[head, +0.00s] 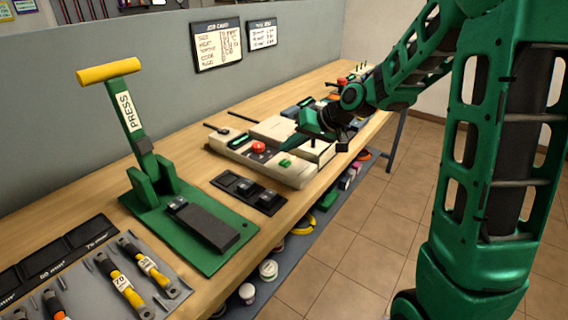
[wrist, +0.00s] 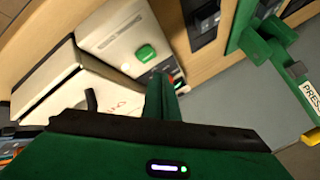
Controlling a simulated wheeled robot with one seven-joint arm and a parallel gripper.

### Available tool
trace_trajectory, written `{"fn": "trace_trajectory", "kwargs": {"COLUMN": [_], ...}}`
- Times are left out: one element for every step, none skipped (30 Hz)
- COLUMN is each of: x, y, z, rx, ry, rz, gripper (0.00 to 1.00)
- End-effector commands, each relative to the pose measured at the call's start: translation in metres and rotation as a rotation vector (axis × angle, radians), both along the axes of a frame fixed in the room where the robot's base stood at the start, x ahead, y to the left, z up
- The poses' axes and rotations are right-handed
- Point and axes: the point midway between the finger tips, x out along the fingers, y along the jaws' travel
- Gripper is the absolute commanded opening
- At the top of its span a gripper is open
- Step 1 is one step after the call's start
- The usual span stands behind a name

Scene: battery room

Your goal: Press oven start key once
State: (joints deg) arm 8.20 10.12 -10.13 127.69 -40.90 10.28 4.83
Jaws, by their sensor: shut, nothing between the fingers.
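The oven is a low cream-coloured unit (head: 232,150) on the bench, with a raised green key (head: 285,163) and a round red button (head: 258,147) on top. In the wrist view the green key (wrist: 146,53) sits on the cream panel (wrist: 112,33), just beyond my fingers. My gripper (head: 291,144) is shut and empty, with its green fingertips above the unit, close to the green key. The fingers also show in the wrist view (wrist: 163,98), pointing toward the panel. They look apart from the key, though the exact gap is hard to tell.
A green press (head: 205,262) with a yellow-topped lever stands to the left. A dark switch block (head: 248,193) lies between it and the unit. Crimping tools lie on a grey mat (head: 95,285) at the near left. A low shelf below holds coloured rolls.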

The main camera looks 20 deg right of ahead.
Motion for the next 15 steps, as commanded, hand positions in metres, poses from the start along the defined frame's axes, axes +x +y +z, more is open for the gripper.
{"fn": "trace_trajectory", "kwargs": {"x": [0.0,0.0,0.0,0.0,0.0,0.0,0.0,0.0,-0.001,-0.001,-0.001,0.0,0.0,0.0,0.0], "y": [0.0,0.0,0.0,0.0,0.0,0.0,0.0,0.0,0.0,0.0,0.0,0.0,0.0,0.0,0.0], "z": [-0.006,-0.008,-0.011,-0.012,-0.014,-0.016,-0.017,-0.017,-0.018,-0.019,-0.019,-0.019,-0.019,-0.019,-0.019], "rx": [0.001,0.001,0.001,0.001,0.001,0.0,0.0,0.0,0.0,0.0,0.0,0.0,0.0,0.0,0.0], "ry": [0.003,0.004,0.003,0.002,0.002,0.001,0.001,0.001,0.001,0.001,0.001,0.001,0.001,0.001,0.001], "rz": [0.0,0.0,0.0,-0.001,-0.001,0.0,0.0,0.001,0.001,0.001,0.001,0.001,0.001,0.001,0.001], "gripper": [0.0,0.0,0.0,0.0,0.0,0.0,0.0,0.0,0.0,0.0,0.0,0.0,0.0,0.0,0.0]}}
